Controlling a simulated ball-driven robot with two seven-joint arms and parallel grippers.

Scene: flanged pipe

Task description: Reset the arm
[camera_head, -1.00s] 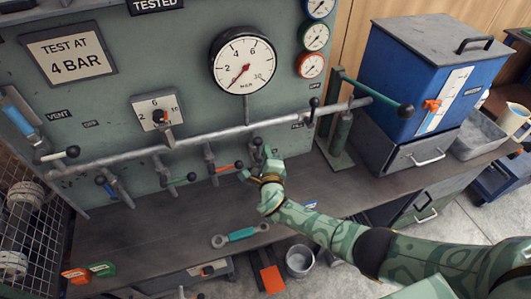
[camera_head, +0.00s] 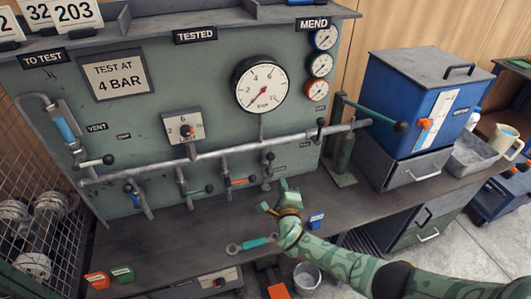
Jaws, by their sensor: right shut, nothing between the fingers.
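My right gripper (camera_head: 280,202) is in the camera_head view, in front of the pipe's right part and above the bench top (camera_head: 190,243). It is shut and empty. My green patterned right arm comes in from the lower right. The long grey pipe (camera_head: 228,149) runs across the green panel, with several valve handles hanging below it. The gripper is just below the valve with the dark knob (camera_head: 269,158) and looks apart from it. My left gripper is out of view.
A wrench with a teal grip (camera_head: 252,244) lies on the bench by my right forearm. A blue box (camera_head: 415,85) on a grey drawer stands at the right. A wire cage (camera_head: 42,190) is at the left. A grey bucket (camera_head: 306,275) stands below the bench.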

